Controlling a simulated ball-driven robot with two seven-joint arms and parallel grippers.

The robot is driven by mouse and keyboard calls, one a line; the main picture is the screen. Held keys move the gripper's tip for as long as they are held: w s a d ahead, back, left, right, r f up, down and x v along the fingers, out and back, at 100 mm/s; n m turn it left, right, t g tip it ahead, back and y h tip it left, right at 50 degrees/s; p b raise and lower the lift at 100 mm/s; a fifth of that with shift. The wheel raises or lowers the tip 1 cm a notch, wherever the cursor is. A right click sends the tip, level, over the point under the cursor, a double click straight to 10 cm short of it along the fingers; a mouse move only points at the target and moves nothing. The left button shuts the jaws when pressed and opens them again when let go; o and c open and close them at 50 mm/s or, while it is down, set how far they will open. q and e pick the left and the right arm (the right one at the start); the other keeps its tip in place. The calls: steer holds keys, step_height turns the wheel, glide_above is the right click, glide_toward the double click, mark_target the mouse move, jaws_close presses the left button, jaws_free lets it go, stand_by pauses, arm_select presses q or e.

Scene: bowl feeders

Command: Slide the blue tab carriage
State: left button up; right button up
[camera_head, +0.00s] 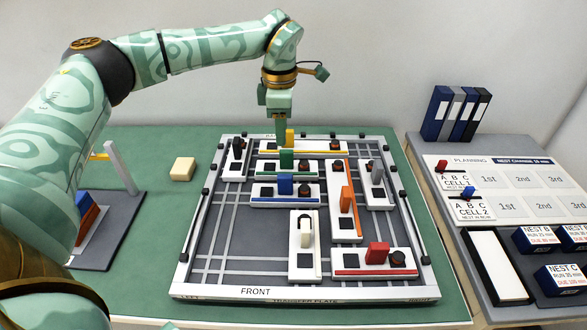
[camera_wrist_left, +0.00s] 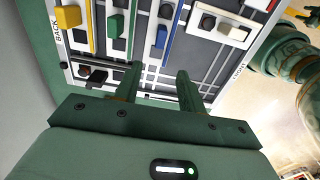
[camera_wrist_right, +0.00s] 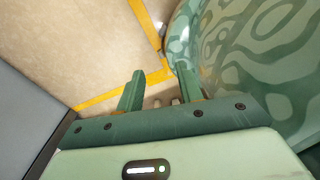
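The blue tab carriage (camera_head: 265,200) is a low white block with an upright blue tab (camera_head: 285,184), a blue stripe and a black knob at its right. It lies left of centre on the transfer plate, just in front of the green tab carriage (camera_head: 262,166). The blue tab also shows in the left wrist view (camera_wrist_left: 161,37). My left gripper (camera_head: 281,134) points down over the back of the plate, behind the blue tab. In the left wrist view its fingers (camera_wrist_left: 158,78) are apart with nothing between them. My right gripper (camera_wrist_right: 160,82) is open and empty, away from the plate.
Carriages with yellow (camera_head: 290,137), orange (camera_head: 347,200), red (camera_head: 377,253), white (camera_head: 306,231), grey (camera_head: 377,173) and black (camera_head: 237,147) tabs crowd the plate. Bare grooved plate (camera_head: 235,235) shows at front left. A cream block (camera_head: 182,169) lies on the green table.

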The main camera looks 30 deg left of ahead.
arm_select(q)
steer(key=b, duration=0.2)
glide_above(283, 176)
step_height(283, 176, down, 7)
steer(key=shift+s+a+r, duration=0.1)
steer(key=shift+r, duration=0.05)
step_height(283, 176, down, 10)
steer(key=b, duration=0.3)
steer(key=shift+r, duration=0.25)
arm_select(e)
steer(key=s+f, duration=0.3)
steer(key=f, duration=0.1)
steer(key=shift+s+f+g, duration=0.3)
steer(key=shift+f+g, duration=0.1)
steer(key=shift+a, duration=0.1)
